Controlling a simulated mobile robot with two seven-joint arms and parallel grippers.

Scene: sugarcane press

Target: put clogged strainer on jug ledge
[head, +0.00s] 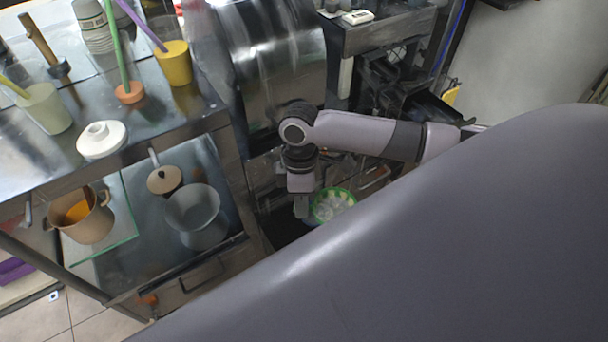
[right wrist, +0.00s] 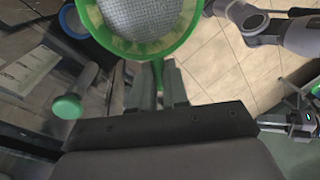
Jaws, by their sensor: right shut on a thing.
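The strainer (head: 333,204) has a green rim and pale, whitish contents in the head view. In the right wrist view the strainer (right wrist: 150,14) shows grey mesh, yellowish residue along its inner rim, and a thin green handle running down between my fingers. My right gripper (head: 301,207) is shut on this handle, and its fingers (right wrist: 158,88) show in the right wrist view. The strainer is held beside the steel press, above a dark area. I cannot make out the jug or its ledge for certain. Parts of my left arm seem to show at the right of the wrist view.
A steel drum-shaped machine (head: 270,55) stands behind my right arm. A steel counter (head: 60,165) at left carries cups and a white lidded item (head: 101,139). A grey bowl (head: 197,215) and a brown pot (head: 87,216) sit on the lower shelf. My purple-grey body hides the lower right.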

